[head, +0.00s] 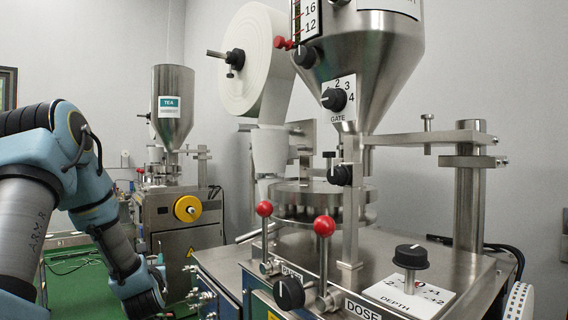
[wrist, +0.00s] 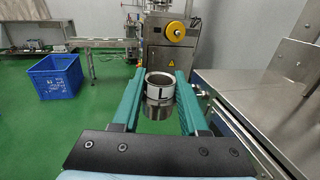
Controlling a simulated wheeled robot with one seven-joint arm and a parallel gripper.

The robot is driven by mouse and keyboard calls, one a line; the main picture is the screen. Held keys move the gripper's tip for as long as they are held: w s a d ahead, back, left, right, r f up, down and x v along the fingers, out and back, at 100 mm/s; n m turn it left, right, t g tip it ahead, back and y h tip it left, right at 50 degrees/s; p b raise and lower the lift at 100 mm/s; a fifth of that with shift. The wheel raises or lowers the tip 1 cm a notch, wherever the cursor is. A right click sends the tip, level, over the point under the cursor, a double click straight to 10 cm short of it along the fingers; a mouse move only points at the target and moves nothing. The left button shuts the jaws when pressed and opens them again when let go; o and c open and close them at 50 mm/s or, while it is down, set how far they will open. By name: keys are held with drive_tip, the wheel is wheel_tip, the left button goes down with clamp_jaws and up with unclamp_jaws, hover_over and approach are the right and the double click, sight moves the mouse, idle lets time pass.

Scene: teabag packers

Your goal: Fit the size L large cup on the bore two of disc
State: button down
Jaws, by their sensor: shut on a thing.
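The large cup (wrist: 159,111) is a short metal cylinder with an open top and a white band marked L. In the wrist view it sits between the two green fingers of my gripper (wrist: 160,76), which is shut on it, with its open end up. The disc (head: 310,190) is a round metal plate assembly on the near machine in the head view, beneath the hopper. Bore two cannot be made out there. In the head view my arm is at the left, well apart from the disc; the cup does not show there.
Around the disc stand a steel post, the hopper (head: 378,65), a paper roll (head: 252,60) and two red-knobbed levers (head: 324,226). A depth dial (head: 411,257) is at the front right. A blue crate (wrist: 69,77) stands on the green floor, which has free room.

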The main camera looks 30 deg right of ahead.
drive_tip(key=s+d+r+m+h, duration=0.1)
drive_tip(key=d+r+m+h, duration=0.15)
drive_tip(key=d+r, duration=1.55)
drive_tip(key=s+d+r+m+g+h, duration=0.1)
drive_tip(key=s+d+r+h, duration=0.2)
drive_tip(key=s+d+r, duration=0.3)
drive_tip(key=s+d+r+m+g+h, duration=0.1)
drive_tip(key=s+d+r+m+h, duration=0.1)
drive_tip(key=s+d+r, duration=0.5)
drive_tip(key=d+r+h+p, duration=0.1)
drive_tip(key=d+r, duration=0.1)
drive_tip(key=d, duration=0.3)
drive_tip(key=shift+s+d+g, duration=0.15)
drive_tip(key=shift+s+g, duration=0.05)
drive_tip(key=shift+g, duration=0.2)
drive_tip(key=shift+f+b, duration=0.25)
drive_tip(key=shift+b, duration=0.65)
wheel_tip(320, 180, down, 5)
drive_tip(key=b, duration=0.6)
drive_tip(key=shift+f, duration=0.2)
drive_tip(key=shift+b, duration=1.3)
drive_tip(key=shift+f+b, duration=1)
drive_tip(key=shift+b, duration=0.25)
